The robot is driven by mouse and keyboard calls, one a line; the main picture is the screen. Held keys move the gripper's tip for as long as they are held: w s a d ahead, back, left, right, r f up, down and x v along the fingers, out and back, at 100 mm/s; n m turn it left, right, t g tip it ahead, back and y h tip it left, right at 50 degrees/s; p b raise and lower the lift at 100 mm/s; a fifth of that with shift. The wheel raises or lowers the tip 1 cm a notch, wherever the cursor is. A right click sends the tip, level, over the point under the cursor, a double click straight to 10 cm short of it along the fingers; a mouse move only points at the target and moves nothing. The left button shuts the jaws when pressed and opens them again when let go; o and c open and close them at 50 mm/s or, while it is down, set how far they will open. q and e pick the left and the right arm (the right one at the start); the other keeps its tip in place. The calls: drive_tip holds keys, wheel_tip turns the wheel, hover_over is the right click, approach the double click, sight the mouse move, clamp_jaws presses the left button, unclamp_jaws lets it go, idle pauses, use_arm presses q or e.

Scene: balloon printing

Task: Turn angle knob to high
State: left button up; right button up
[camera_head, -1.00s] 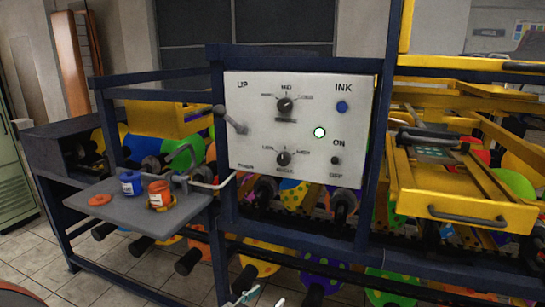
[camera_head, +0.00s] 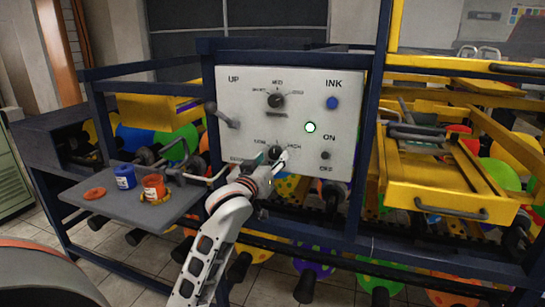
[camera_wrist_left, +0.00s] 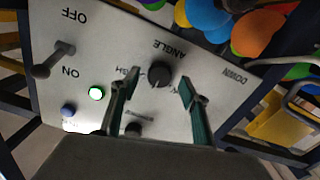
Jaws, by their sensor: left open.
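The angle knob (camera_head: 275,152) is the black lower knob on the white control panel (camera_head: 245,90), partly hidden by my left gripper in the head view. In the left wrist view, which is rotated, the angle knob (camera_wrist_left: 160,73) shows above its ANGLE label's opposite side, between the fingertips. My left gripper (camera_head: 277,155) is at the panel's lower middle. Its two green fingers (camera_wrist_left: 159,78) are open, one on each side of the knob, with gaps visible; I cannot tell the depth or any contact. The knob's exact setting is unclear. My right gripper is out of view.
Above is another black knob (camera_head: 276,100); a lever (camera_head: 222,116) is left. A blue button (camera_head: 333,103), lit lamp (camera_head: 310,127) and ON/OFF switch (camera_head: 325,156) are right. A grey shelf (camera_head: 125,207) holds ink jars; a yellow tray (camera_head: 440,190) is at right.

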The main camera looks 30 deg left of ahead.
use_arm(q)
drive_tip(key=shift+x, duration=0.8)
drive_tip(key=c, duration=1.1)
drive_tip(key=shift+m, duration=0.4)
drive_tip(key=m, duration=1.1)
